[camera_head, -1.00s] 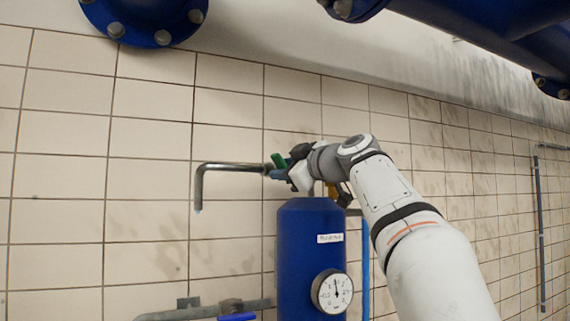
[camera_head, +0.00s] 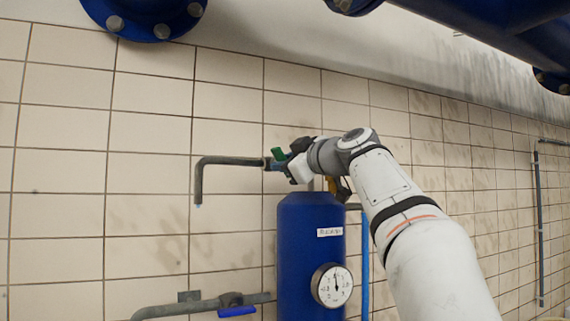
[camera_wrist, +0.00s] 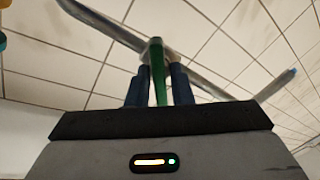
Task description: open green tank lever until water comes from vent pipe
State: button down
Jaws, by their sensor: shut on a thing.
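The green lever (camera_head: 279,153) sits on the pipe above the blue tank (camera_head: 310,240). My gripper (camera_head: 276,162) is at the lever, shut on it. In the wrist view the green lever (camera_wrist: 158,78) stands between the two dark blue fingers of my gripper (camera_wrist: 159,90). The vent pipe (camera_head: 228,160) runs left from the valve and bends down to an open end. A small pale blue spot shows at that end; I cannot tell whether it is water. No clear stream shows below it. The lever's base is partly hidden by my gripper.
A round gauge (camera_head: 332,285) is on the tank's front, below a white label (camera_head: 329,232). A lower grey pipe (camera_head: 180,309) carries a blue handle (camera_head: 237,311). Large blue pipes (camera_head: 500,25) hang at the top right. The tiled wall is close behind.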

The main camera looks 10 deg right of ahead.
jog(key=m, duration=0.3)
jog(key=shift+m+b, duration=0.3)
jog(key=shift+b, duration=0.05)
jog(key=shift+r+m, duration=0.1)
jog(key=shift+m, duration=1.9)
jog(key=c, duration=1.5)
grip_release()
jog(key=shift+d, duration=0.1)
jog(key=b+v, duration=0.3)
jog(key=v, duration=0.4)
jog(key=shift+s+d, duration=0.15)
jog(key=shift+s, duration=0.2)
